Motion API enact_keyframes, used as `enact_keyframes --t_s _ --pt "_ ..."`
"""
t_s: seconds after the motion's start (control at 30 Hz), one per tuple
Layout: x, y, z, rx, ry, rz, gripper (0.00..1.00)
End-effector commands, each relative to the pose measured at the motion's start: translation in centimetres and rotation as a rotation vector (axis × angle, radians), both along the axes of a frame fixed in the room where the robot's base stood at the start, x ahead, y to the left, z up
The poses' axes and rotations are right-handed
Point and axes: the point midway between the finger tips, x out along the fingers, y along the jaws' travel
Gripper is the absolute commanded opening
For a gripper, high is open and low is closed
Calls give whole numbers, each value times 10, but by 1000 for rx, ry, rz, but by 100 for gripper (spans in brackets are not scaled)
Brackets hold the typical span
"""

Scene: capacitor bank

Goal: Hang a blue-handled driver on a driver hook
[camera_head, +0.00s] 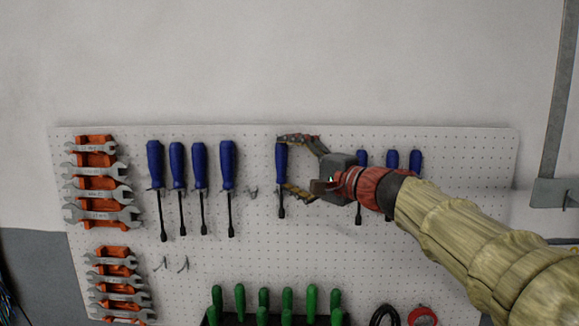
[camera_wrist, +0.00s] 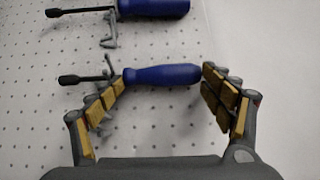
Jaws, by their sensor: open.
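In the head view, a blue-handled driver (camera_head: 281,160) is upright against the pegboard, handle up. My gripper (camera_head: 291,163) is open, with one finger near the handle's top and the other near its lower end. The wrist view shows the same driver (camera_wrist: 165,76) lying between my open fingers (camera_wrist: 160,92). A grey hook (camera_wrist: 107,66) appears at its shaft just below the handle; the driver seems to rest in it. An empty hook (camera_head: 252,192) shows left of this driver. Several other blue-handled drivers (camera_head: 200,165) hang farther left, and more (camera_head: 392,160) hang right, partly behind my arm.
Orange racks of wrenches (camera_head: 97,170) are at the pegboard's left. Two bare hooks (camera_head: 172,264) sit low left. Green-handled tools (camera_head: 264,299) stand in a dark holder at the bottom. A neighbouring driver (camera_wrist: 160,8) is close in the wrist view. The wall above is clear.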

Motion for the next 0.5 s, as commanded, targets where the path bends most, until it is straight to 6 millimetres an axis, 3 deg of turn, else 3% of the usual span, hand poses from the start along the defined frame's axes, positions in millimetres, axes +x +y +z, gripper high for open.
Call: enact_keyframes --t_s 0.03,0.5 --pt "1 -2 -23 -10 31 5 96" --pt "-62 -64 -8 -3 10 -2 96"
